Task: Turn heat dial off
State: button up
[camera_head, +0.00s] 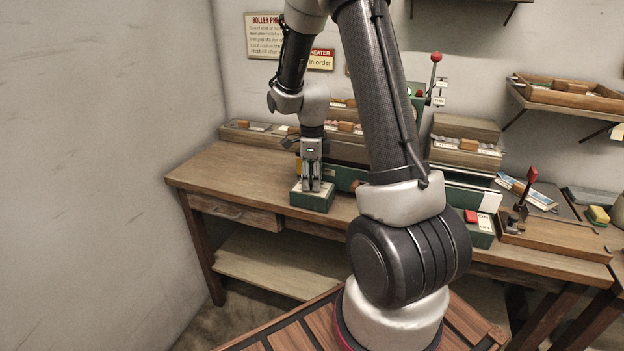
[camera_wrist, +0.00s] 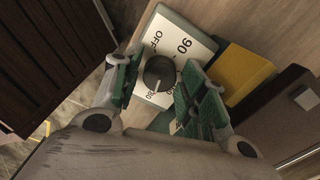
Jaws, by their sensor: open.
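The heat dial is a dark round knob (camera_wrist: 159,72) on a white plate (camera_wrist: 185,42) marked OFF, 90 and other numbers, seen in the wrist view. A pale pointer line on the knob aims toward the lower-left part of the plate, away from OFF. The plate sits on a green box (camera_head: 312,201) on the bench in the head view. My gripper (camera_wrist: 155,88) is open, with one green-padded finger on each side of the knob. I cannot tell whether the pads touch it. In the head view my gripper (camera_head: 312,188) points down at the box, and the dial is hidden there.
The wooden bench (camera_head: 215,170) is clear to the left of the box. A yellow block (camera_wrist: 242,72) stands close beside it. A red-knobbed lever (camera_head: 435,58) and a red button (camera_head: 470,216) are further right. A lever stand (camera_head: 520,205) is at the right.

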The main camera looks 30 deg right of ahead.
jog(key=shift+f, duration=0.15)
jog(key=c, duration=0.8)
jog(key=shift+o, duration=0.2)
